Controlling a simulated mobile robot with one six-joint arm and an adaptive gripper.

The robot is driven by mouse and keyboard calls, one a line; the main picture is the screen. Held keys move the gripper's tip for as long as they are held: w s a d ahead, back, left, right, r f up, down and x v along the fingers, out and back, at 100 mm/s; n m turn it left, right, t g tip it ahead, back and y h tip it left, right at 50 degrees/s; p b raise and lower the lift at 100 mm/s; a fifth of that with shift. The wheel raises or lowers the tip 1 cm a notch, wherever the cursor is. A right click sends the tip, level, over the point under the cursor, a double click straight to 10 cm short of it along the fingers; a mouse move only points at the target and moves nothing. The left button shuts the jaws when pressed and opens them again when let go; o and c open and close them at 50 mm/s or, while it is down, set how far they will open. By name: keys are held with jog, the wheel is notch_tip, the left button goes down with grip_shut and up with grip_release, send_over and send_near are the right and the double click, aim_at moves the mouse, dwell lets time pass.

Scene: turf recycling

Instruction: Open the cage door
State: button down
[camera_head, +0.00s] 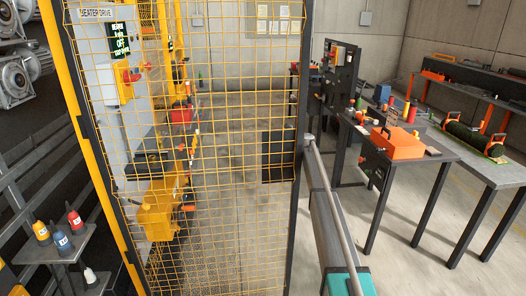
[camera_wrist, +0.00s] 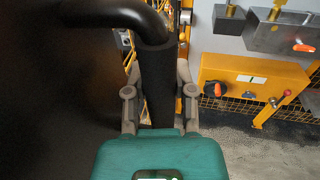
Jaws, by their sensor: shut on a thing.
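The cage door shows in the head view as a tall panel of yellow wire mesh with a dark upright frame (camera_head: 300,92) along its right side. In the wrist view, a thick black bent handle (camera_wrist: 108,13) enters from the upper left and turns down between my fingers. My gripper (camera_wrist: 158,85), teal with grey fingers, is shut on the handle's upright part, one finger on each side. The lower end of the handle is hidden behind my gripper's body. In the head view, the grip itself cannot be made out clearly near the door's right edge.
A yellow control box (camera_wrist: 255,85) with knobs stands right of my gripper in the wrist view. In the head view, a table (camera_head: 445,155) with an orange toolbox (camera_head: 397,143) stands to the right. A small shelf (camera_head: 55,248) with bottles is at lower left.

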jog(key=shift+w+d, duration=0.2)
jog(key=shift+d, duration=0.35)
jog(key=c, duration=0.5)
grip_release()
jog(key=shift+d, duration=0.35)
jog(key=shift+o, duration=0.3)
jog(key=shift+s+a, duration=0.1)
jog(key=shift+a, duration=0.35)
jog(key=shift+d, duration=0.1)
jog(key=v, duration=0.7)
jog(key=shift+d, duration=0.25)
jog(key=shift+f, duration=0.1)
